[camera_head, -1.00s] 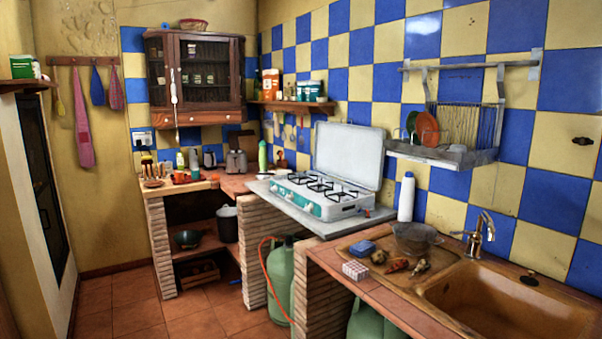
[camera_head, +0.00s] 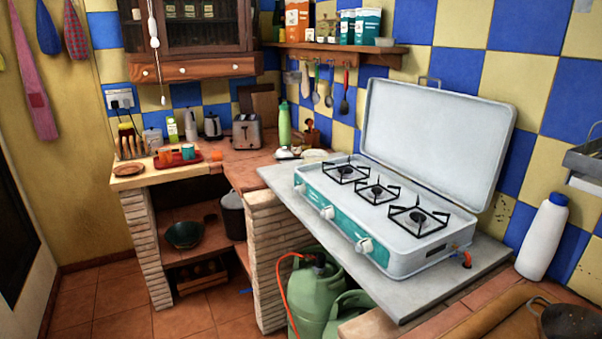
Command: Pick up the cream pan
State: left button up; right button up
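I cannot make out a clear cream pan in the head view. A dark greenish pan or bowl (camera_head: 187,235) sits on the low shelf under the back-left counter. Small pale flat items (camera_head: 314,155) lie on the counter behind the stove, too small to identify. A dark pan-like vessel (camera_head: 570,322) is cut off at the lower right edge. Neither of my grippers is in view.
A camping stove (camera_head: 385,210) with its lid raised stands on a grey slab (camera_head: 435,290). A toaster (camera_head: 247,131), green bottle (camera_head: 284,124) and red tray (camera_head: 190,159) stand on the back counter. Green gas bottles (camera_head: 318,295) stand below. Floor (camera_head: 205,315) at the left is clear.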

aim_at(309, 156)
jog(key=i+j+z, duration=0.1)
jog(key=i+z, duration=0.2)
jog(key=i, duration=0.15)
jog(key=i+j+z, duration=0.2)
jog(key=j+z, duration=0.25)
jog(key=i+j+z, duration=0.15)
jog(key=j+z, duration=0.25)
jog(key=l, duration=0.1)
